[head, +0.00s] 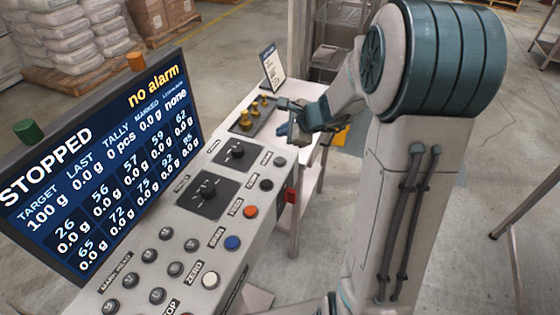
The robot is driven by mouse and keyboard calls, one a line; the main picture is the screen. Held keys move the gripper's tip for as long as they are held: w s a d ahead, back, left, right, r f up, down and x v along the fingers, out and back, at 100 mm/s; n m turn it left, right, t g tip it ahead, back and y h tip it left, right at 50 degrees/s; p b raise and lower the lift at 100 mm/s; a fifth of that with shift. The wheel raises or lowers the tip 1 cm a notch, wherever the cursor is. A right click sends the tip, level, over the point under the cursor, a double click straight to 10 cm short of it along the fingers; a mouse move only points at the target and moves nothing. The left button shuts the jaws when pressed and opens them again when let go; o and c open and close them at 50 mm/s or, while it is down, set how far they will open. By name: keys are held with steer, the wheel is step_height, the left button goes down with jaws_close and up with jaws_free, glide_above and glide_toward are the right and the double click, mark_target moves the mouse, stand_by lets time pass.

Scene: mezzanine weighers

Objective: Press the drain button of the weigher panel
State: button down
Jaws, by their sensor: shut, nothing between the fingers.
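The weigher panel (196,230) is a grey sloped console running from the bottom of the head view to the upper middle. Along its right side is a column of round buttons: white (210,280) by ZERO, blue (232,242), orange (250,211), black (266,185) and grey (280,160). The labels by the farther buttons are too small to read surely, so I cannot tell which one is drain. My gripper (287,128) is shut and empty, above the far end of the panel, beyond the grey button and apart from the buttons.
A screen (105,165) reading STOPPED and "no alarm" stands along the panel's left side. Two black rotary dials (206,193) and several numbered grey buttons (149,254) are on the panel. A red switch (291,195) sticks out at its right edge. A small sign (271,68) stands behind.

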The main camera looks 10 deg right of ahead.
steer(key=b, duration=0.6)
glide_above(283, 162)
step_height(283, 162, down, 7)
steer(key=shift+w+f, duration=0.1)
steer(key=shift+w, duration=0.05)
steer(key=shift+f, duration=0.35)
steer(key=shift+b, duration=0.35)
stand_by(0.9)
steer(key=shift+f+b, duration=0.45)
steer(key=shift+b, duration=0.05)
steer(key=shift+f+b, duration=0.35)
steer(key=shift+b, duration=0.15)
stand_by(0.6)
steer(key=shift+r, duration=0.1)
steer(key=shift+r+p, duration=0.65)
steer(key=shift+r, duration=0.1)
steer(key=shift+r+p, duration=1.95)
steer(key=shift+r, duration=0.55)
